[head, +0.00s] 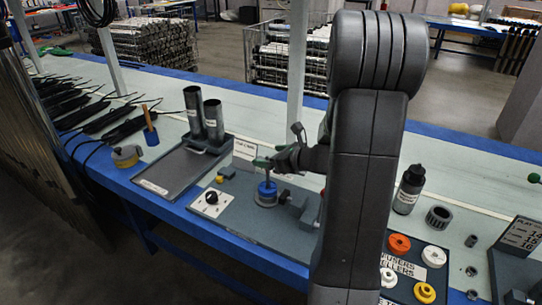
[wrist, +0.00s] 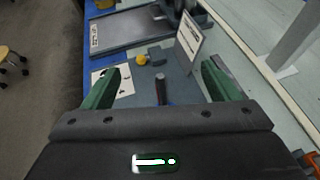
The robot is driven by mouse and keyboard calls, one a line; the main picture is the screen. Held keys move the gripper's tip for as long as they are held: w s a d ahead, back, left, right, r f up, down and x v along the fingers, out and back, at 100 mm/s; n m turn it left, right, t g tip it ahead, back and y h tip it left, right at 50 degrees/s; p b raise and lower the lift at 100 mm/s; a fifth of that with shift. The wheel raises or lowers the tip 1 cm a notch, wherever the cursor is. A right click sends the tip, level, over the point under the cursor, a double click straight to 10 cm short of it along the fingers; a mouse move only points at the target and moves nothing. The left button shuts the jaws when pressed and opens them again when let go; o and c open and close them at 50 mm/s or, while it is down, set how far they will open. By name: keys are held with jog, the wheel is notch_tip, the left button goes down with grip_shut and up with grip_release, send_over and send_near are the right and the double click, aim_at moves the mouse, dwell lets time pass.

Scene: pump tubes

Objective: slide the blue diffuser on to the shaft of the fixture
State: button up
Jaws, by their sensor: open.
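The blue diffuser (head: 266,188) sits low around the upright shaft (head: 267,173) of the fixture, just above its round grey base (head: 265,199). Whether it is fully seated I cannot tell. My gripper (head: 265,163) is above the diffuser, near the shaft's upper part. In the wrist view the green fingers of my gripper (wrist: 160,82) are spread wide, with the dark shaft (wrist: 161,90) standing between them and nothing gripped. The diffuser is mostly hidden there by the gripper body.
A grey tray (head: 180,171) and two dark tubes (head: 203,118) are to the left. Orange, white and yellow rings lie on a tray (head: 408,267) at right, near a black bottle (head: 408,190).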

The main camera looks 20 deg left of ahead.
jog(key=p+v, duration=0.1)
jog(key=v, duration=1.2)
jog(key=shift+d, duration=0.25)
jog(key=shift+s+a, duration=0.1)
jog(key=x, duration=1.3)
jog(key=shift+a+r+b, duration=0.25)
jog(key=shift+b, duration=0.05)
